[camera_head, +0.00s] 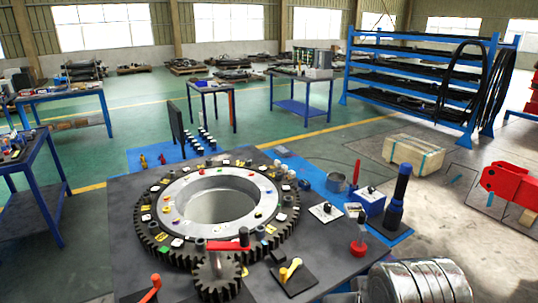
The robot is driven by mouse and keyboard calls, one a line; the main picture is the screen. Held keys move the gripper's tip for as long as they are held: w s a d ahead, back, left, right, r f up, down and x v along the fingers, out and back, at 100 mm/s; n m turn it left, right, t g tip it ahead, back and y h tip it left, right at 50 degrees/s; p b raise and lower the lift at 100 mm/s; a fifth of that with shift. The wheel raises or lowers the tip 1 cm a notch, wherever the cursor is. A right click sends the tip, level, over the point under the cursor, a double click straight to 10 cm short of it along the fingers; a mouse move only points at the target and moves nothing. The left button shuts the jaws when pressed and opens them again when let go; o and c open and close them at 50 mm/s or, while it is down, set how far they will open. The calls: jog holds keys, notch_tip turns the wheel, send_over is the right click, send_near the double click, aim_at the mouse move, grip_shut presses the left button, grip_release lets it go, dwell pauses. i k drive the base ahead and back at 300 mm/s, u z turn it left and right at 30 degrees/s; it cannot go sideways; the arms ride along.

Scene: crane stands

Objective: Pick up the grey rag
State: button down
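I cannot make out a grey rag anywhere in the head view. A dark grey work table (128,222) fills the front of the view. On it lies a large toothed gear ring (215,203) with many small coloured pieces on top. A smaller gear (217,277) with a red lever (228,246) stands at its front edge. My gripper is not recognisable in this view, so its state does not show.
A shiny ribbed metal cylinder (415,283) fills the lower right. Blue shelving (420,80) stands behind. The green floor has open room.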

aim_at(284, 152)
jog(key=z, duration=1.7)
jog(key=i, duration=2.75)
